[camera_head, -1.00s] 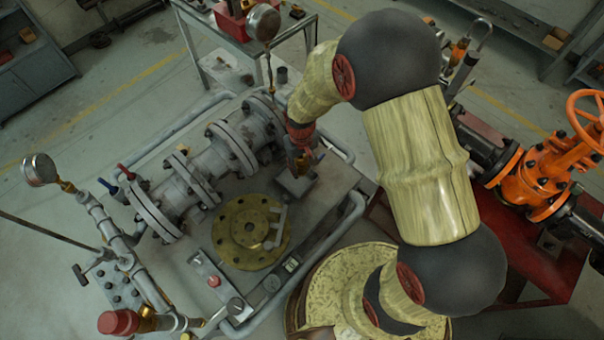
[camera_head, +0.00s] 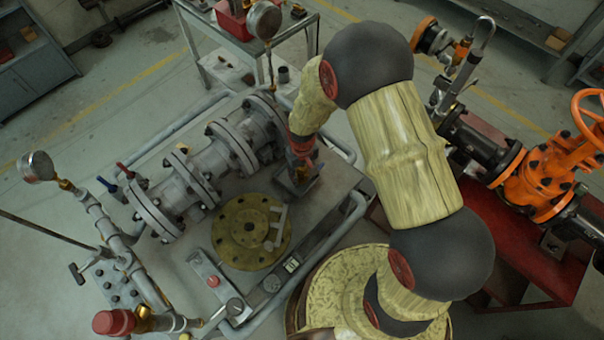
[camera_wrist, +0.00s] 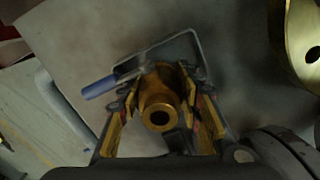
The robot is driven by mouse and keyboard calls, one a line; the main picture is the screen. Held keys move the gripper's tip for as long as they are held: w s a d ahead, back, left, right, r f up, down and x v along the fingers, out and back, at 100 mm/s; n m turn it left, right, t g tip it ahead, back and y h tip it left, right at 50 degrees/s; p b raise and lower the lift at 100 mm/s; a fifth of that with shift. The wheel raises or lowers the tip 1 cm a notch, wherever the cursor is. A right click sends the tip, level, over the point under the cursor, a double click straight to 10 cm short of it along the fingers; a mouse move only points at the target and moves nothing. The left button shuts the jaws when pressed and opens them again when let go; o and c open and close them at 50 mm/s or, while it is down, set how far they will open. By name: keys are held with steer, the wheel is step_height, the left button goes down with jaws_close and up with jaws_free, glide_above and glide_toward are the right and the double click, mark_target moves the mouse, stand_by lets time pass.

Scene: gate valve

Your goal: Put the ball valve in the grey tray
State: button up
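The ball valve (camera_wrist: 158,104) is a brass body with a blue lever, seen end-on in the wrist view between my gripper's two fingers (camera_wrist: 160,88). The finger pads lie against its sides, and the lever sticks out to the left. The grey tray (camera_wrist: 192,38) lies under the valve, its rim showing around it at the top and right. I cannot tell whether the valve touches the tray floor. In the head view my gripper (camera_head: 302,165) points down over the tray (camera_head: 290,190) on the grey skid, and hides most of the valve.
A flanged grey pipe assembly (camera_head: 205,165) stands just left of the tray. A round brass flange (camera_head: 245,232) lies in front of it. A pressure gauge (camera_head: 265,20) rises behind my gripper. An orange gate valve (camera_head: 545,180) stands at the right on a red stand.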

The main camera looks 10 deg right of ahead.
steer(key=o, duration=0.3)
step_height(320, 180, up, 13)
steer(key=shift+f+p, duration=0.15)
steer(key=shift+p, duration=0.85)
steer(key=s+d+r+m+t, duration=0.1)
steer(key=s+d+r, duration=0.15)
steer(key=r, duration=0.65)
steer(key=s+d+r+t, duration=0.2)
steer(key=s+r, duration=0.2)
steer(key=r, duration=0.4)
steer(key=s+d+r+m+t, duration=0.1)
steer(key=s+d+r, duration=0.15)
steer(key=r, duration=0.65)
steer(key=shift+m+t, duration=0.6)
steer(key=shift+t, duration=0.2)
steer(key=s+r, duration=0.1)
steer(key=s, duration=0.2)
steer(key=s+d+r, duration=0.1)
steer(key=s+r, duration=0.1)
steer(key=s, duration=0.1)
steer(key=s+r, duration=0.1)
steer(key=s, duration=0.2)
steer(key=shift+s+d+r, duration=0.1)
steer(key=shift+d+r, duration=0.1)
steer(key=shift+r, duration=0.2)
steer(key=shift+f, duration=0.1)
step_height(320, 180, down, 6)
steer(key=b, duration=0.5)
steer(key=shift+b, duration=0.4)
